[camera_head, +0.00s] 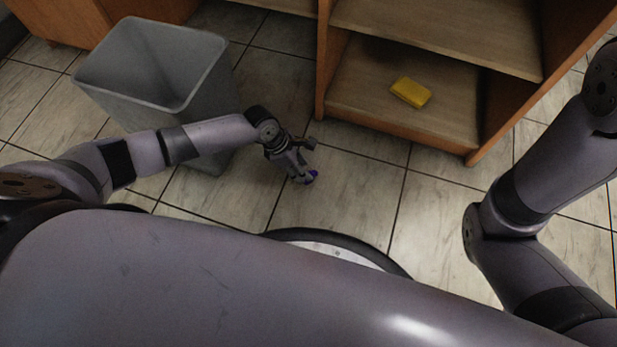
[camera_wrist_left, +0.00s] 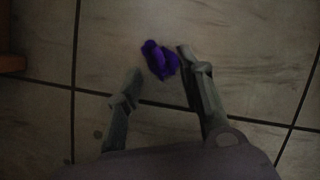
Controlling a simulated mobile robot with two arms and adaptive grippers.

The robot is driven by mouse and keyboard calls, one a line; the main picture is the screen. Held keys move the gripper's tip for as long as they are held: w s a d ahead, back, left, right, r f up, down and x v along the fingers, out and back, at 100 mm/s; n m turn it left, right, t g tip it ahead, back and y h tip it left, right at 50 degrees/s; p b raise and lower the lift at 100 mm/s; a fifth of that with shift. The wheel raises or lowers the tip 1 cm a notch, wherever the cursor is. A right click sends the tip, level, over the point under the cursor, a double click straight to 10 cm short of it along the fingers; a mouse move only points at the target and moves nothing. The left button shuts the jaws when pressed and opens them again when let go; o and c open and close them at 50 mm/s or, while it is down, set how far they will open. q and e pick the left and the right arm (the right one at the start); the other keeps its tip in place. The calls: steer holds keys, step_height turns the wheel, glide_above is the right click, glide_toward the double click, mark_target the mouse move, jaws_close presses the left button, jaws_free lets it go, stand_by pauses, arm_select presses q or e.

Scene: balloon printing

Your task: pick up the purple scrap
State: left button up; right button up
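The purple scrap (camera_wrist_left: 160,60) is a small crumpled piece on the tiled floor in the left wrist view. It lies just beyond the fingertips, nearer the right-hand finger. In the head view the scrap (camera_head: 312,175) shows as a small purple bit at the tip of my left gripper (camera_head: 305,160), partly hidden by it. My left gripper also shows in the left wrist view (camera_wrist_left: 158,72), with its two fingers apart and nothing between them. I cannot tell whether a finger touches the scrap. My right gripper is out of view; only its arm shows.
A grey bin (camera_head: 150,90) stands open at the left, behind my left arm. A wooden shelf unit (camera_head: 400,125) stands at the back right with a yellow sponge-like block (camera_head: 411,92) on its lower board. The floor (camera_head: 350,200) around the scrap is clear.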

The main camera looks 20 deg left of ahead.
arm_select(q)
steer(key=shift+b+x, duration=0.8)
steer(key=shift+x, duration=0.45)
steer(key=shift+c, duration=0.4)
steer(key=c, duration=0.7)
